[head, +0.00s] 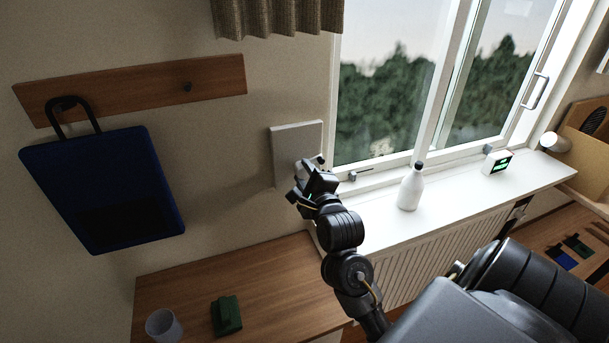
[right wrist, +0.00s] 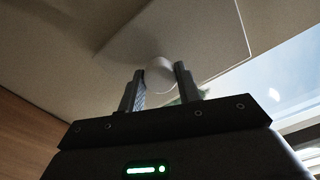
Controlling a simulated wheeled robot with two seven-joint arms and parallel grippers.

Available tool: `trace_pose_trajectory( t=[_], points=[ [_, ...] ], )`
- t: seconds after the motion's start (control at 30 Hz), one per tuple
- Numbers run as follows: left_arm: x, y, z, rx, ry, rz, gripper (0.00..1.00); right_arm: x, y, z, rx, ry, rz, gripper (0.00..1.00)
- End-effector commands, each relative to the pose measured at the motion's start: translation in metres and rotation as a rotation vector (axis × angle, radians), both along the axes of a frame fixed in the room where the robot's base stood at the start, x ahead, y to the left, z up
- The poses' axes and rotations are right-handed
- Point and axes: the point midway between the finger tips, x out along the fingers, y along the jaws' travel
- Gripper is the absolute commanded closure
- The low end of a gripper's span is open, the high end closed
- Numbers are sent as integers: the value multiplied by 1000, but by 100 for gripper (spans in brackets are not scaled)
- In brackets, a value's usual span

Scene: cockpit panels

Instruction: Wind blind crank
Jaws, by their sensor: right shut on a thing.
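A pale square wall box (head: 295,143) is mounted on the wall just left of the window; it also shows in the right wrist view (right wrist: 185,35). My right gripper (head: 310,168) is at the lower right part of this box. In the right wrist view its two fingers (right wrist: 160,82) are shut on a round white knob (right wrist: 159,72), one finger on each side. The knob appears to be the crank's handle; the rest of the crank is hidden behind my gripper in the head view. A brown pleated blind or curtain (head: 278,15) hangs at the top. My left gripper is not in view.
A white bottle (head: 411,188) and a small clock with a green display (head: 497,162) stand on the windowsill (head: 465,197), right of my arm. A cup (head: 163,326) and a green object (head: 227,316) are on the wooden desk (head: 250,272). A blue bag (head: 105,190) hangs at left.

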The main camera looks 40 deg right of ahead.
Motion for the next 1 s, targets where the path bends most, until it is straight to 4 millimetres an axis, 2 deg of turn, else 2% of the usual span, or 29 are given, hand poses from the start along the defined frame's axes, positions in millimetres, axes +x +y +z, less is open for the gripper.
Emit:
trace_pose_trajectory(
  t=[0.2,0.23,0.4,0.77,0.9,1.0],
  points=[
    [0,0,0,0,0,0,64,0,-1,0,0,-1,-2,89],
    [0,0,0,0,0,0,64,0,-1,0,0,-1,-2,65],
    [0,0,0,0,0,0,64,0,0,0,-1,0,-1,45],
    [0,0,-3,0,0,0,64,-6,2,-1,-1,0,0,45],
    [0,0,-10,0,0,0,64,-25,9,-3,2,-1,0,45],
    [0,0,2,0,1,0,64,-47,16,1,2,5,-1,45]
  ],
)
